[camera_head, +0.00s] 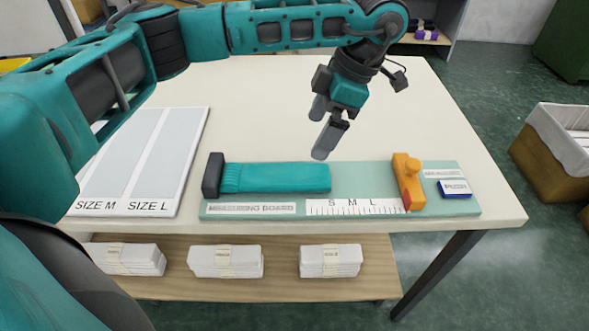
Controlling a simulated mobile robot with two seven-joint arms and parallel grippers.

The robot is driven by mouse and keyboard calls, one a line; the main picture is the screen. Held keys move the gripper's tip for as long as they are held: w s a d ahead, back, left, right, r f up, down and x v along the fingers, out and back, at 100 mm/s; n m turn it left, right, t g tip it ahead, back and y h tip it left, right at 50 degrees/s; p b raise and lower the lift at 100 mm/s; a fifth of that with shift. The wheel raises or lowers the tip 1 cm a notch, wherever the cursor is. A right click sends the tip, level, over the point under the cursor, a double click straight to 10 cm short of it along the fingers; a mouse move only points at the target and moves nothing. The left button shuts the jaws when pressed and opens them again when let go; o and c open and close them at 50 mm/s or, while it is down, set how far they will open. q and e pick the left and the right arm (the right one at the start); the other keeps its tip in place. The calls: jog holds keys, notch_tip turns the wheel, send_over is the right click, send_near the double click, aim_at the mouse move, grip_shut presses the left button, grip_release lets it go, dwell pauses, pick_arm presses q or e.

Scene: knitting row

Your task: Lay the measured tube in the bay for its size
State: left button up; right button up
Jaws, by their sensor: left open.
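A teal knitted tube (275,178) lies flat on the green measuring board (222,212). Its left end touches the dark end block (213,175). Its right end lies above the scale (355,207), close to the S mark. An orange slider (407,180) stands farther right, past the L, apart from the tube. The bay board (190,140) at left has bays marked SIZE M (100,192) and SIZE L (150,192); both look empty where visible, and my arm hides its left part. My left gripper (320,128) is open and empty above the table, behind the tube's right end.
A small blue block (455,188) sits at the measuring board's right end. Banded white stacks (226,261) stand on the wooden shelf (280,285) below. The tabletop (250,110) behind the board is clear. A lined crate (552,150) stands on the floor at right.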

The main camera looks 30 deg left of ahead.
pick_arm(q)
jog(key=a, duration=0.1)
send_over(288, 174)
jog(key=w+d, duration=0.2)
jog(key=shift+y, duration=0.3)
notch_tip(288, 174, down, 6)
jog(key=shift+s+a+f, duration=0.1)
jog(key=shift+d+x, duration=0.15)
jog(key=shift+x, duration=1.2)
jog(key=shift+d+x, duration=0.1)
jog(key=shift+x, duration=1.25)
jog(key=shift+s, duration=0.2)
jog(key=shift+c, duration=0.4)
jog(key=c, duration=1)
jog(key=shift+o, duration=0.2)
